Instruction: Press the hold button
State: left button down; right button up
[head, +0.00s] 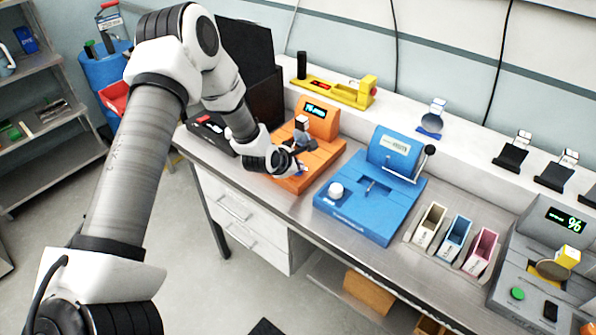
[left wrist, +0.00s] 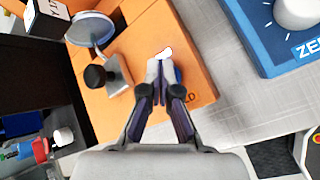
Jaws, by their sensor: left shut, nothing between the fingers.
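The orange device (head: 325,158) stands on the bench with a small lit display (head: 315,111) at its back. My left gripper (left wrist: 160,68) is shut and empty, its fingertips over the front part of the orange device (left wrist: 195,75). A blue button (left wrist: 178,75) shows partly behind the fingertips in the left wrist view. Letters ending in "LD" are printed beside it; the fingers hide the rest. I cannot tell whether the fingertips touch the button. In the head view the gripper (head: 300,169) is small against the orange top. My right gripper is not in view.
A black knob on a metal lever (left wrist: 95,76) and a round dish (left wrist: 91,28) with a labelled block stand on the orange device. The blue device (head: 372,195) is to its right. A dark open case (head: 262,100) is behind my left arm.

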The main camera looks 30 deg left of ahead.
pick_arm(q)
jog(key=shift+r, duration=0.4)
jog(key=shift+r+p, duration=1.3)
jog(key=shift+r, duration=1.75)
